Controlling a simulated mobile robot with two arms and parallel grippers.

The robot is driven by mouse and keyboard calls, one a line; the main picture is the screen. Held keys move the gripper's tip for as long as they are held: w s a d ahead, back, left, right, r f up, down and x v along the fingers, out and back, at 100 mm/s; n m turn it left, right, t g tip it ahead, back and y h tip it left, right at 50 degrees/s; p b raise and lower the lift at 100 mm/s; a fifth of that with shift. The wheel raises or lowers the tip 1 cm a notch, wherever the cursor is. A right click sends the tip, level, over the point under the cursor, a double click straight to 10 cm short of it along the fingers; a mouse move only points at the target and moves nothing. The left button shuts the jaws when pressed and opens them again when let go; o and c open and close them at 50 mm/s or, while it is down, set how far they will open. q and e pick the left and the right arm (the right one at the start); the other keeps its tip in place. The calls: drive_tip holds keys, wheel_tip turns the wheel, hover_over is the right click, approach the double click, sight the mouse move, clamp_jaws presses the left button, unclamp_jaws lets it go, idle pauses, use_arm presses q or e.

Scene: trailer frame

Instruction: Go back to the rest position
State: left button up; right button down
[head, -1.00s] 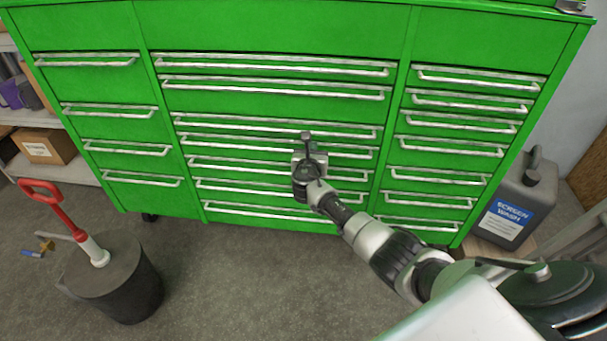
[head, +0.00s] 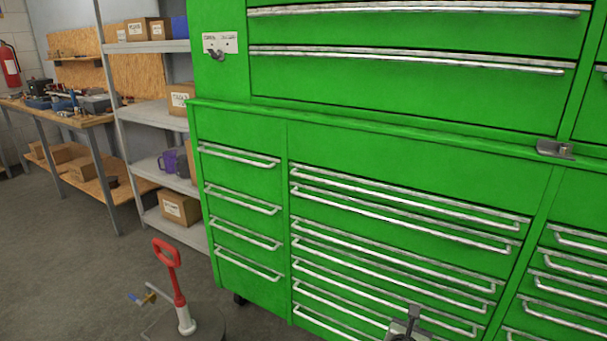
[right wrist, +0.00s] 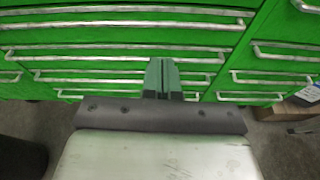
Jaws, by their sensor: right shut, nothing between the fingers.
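My right gripper (head: 412,316) shows only at its tip at the bottom edge of the head view, in front of the lower drawers of the green tool cabinet (head: 385,150). In the right wrist view its fingers (right wrist: 172,76) are together with nothing between them. The drawer fronts and silver handles (right wrist: 130,50) lie beyond the fingertips, and the drawers in view look closed. I cannot tell how large the gap to the cabinet is. My left gripper is not in view.
Grey shelves (head: 155,115) with boxes and a wooden workbench (head: 75,118) are behind. The floor at left is open. A labelled container (right wrist: 305,95) stands right of the cabinet.

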drive_tip(key=s+a+f+m+g+y+p, duration=0.25)
drive_tip(key=s+f+m, duration=0.25)
drive_tip(key=s+f, duration=0.6)
drive_tip(key=s+a+f+m+g+y+p, duration=0.1)
drive_tip(key=s+f+m+g+y, duration=0.3)
drive_tip(key=s+f, duration=0.65)
drive_tip(key=s+a+f+m+g+p, duration=0.1)
drive_tip(key=s+f+m, duration=0.2)
drive_tip(key=s, duration=0.7)
drive_tip(key=s+a+f+m+g+y+p, duration=0.1)
drive_tip(key=s+f+m, duration=0.3)
drive_tip(key=s+m, duration=0.4)
drive_tip(key=s+a+f+m+g+y+p, duration=0.1)
drive_tip(key=s+a+f+m+g, duration=0.2)
drive_tip(key=s, duration=0.9)
drive_tip(key=shift+s+a+f+m, duration=0.2)
drive_tip(key=shift+f+m, duration=0.25)
drive_tip(key=shift+m, duration=0.75)
drive_tip(key=shift+y, duration=0.25)
